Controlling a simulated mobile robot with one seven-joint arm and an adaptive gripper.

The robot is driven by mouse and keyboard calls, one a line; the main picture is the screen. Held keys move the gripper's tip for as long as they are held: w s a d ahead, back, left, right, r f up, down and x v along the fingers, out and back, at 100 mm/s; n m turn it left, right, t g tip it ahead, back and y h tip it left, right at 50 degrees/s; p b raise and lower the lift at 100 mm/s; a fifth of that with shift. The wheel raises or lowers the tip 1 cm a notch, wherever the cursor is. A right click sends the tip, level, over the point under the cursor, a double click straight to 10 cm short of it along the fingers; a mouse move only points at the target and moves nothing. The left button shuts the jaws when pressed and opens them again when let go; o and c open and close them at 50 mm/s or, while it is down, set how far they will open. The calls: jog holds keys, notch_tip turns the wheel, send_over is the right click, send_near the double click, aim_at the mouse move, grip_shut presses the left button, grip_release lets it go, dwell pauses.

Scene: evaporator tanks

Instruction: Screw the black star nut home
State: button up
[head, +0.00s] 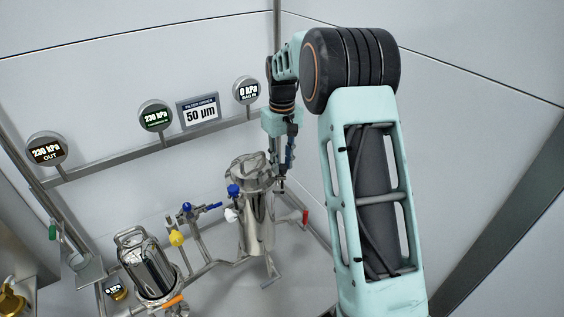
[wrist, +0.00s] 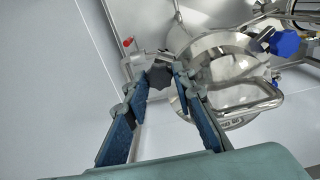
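The black star nut (wrist: 160,77) shows in the wrist view beside the steel filter vessel, between the tips of my two fingers. My gripper (wrist: 162,76) has its blue-padded fingers on either side of the nut. I cannot tell whether both fingertips touch it. In the head view my gripper (head: 284,180) points down at the right side of the tall steel vessel's (head: 257,220) top. The nut is too small and covered to make out there. The vessel's round lid (wrist: 222,65) lies just right of my fingers in the wrist view.
A curved handle (wrist: 268,101) and a blue valve knob (wrist: 285,43) are close to the right. A red-tipped lever (wrist: 128,42) is at the upper left; it also shows in the head view (head: 305,216). A shorter steel vessel (head: 148,268) stands front left. Gauges line the wall rail.

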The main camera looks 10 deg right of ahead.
jog(key=shift+o, duration=0.9)
